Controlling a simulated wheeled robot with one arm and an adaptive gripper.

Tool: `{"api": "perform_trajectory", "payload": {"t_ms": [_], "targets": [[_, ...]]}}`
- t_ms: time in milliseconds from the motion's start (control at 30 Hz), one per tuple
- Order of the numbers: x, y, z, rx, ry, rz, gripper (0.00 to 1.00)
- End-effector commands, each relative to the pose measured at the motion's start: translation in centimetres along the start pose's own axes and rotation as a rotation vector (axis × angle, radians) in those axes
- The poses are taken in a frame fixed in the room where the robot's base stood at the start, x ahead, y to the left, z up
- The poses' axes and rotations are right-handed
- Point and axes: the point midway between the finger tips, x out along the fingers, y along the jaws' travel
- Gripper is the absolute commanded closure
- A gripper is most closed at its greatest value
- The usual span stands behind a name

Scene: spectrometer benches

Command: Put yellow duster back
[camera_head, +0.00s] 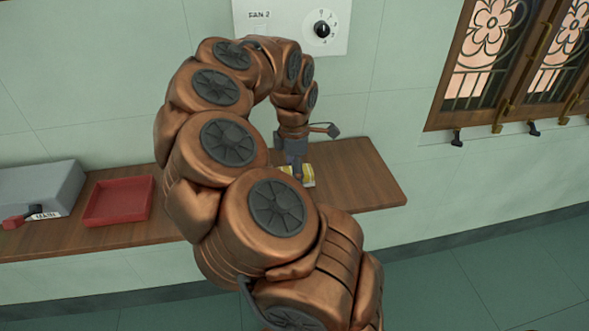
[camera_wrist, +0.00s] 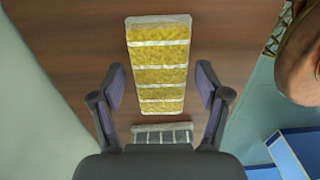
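The yellow duster, a long yellow block with white bands (camera_wrist: 160,76), lies on the brown wooden shelf (camera_wrist: 75,45). In the head view a small part of the duster (camera_head: 307,180) shows below my gripper (camera_head: 293,168), on the shelf's right part (camera_head: 362,178). In the wrist view my gripper (camera_wrist: 161,88) is open, with one finger to each side of the duster and gaps between. I cannot tell its height above the duster. A grey banded piece (camera_wrist: 163,135) shows just below the duster's near end, between the fingers.
A red tray (camera_head: 118,200) and a grey box (camera_head: 42,188) with a red-ended lever stand on the shelf's left. A white dial panel (camera_head: 290,22) is on the wall above. Hooks (camera_head: 534,128) sit under the window at right. A blue box (camera_wrist: 298,150) shows low right.

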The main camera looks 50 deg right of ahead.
Motion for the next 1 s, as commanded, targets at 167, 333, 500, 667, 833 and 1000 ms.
{"api": "perform_trajectory", "payload": {"t_ms": [167, 333, 500, 667, 833, 1000], "targets": [[0.0, 0.0, 0.0, 0.000, 0.000, 0.000, 0.21], [-0.2, 0.0, 0.1, 0.001, -0.001, 0.001, 0.21], [-1.4, 0.1, 0.1, 0.001, -0.003, 0.005, 0.21], [-3.5, 0.1, 0.2, 0.002, -0.003, 0.005, 0.21], [-6.0, 0.1, 0.1, 0.000, -0.004, 0.005, 0.21], [-8.4, 0.1, 0.1, 0.001, 0.000, 0.002, 0.21]]}}
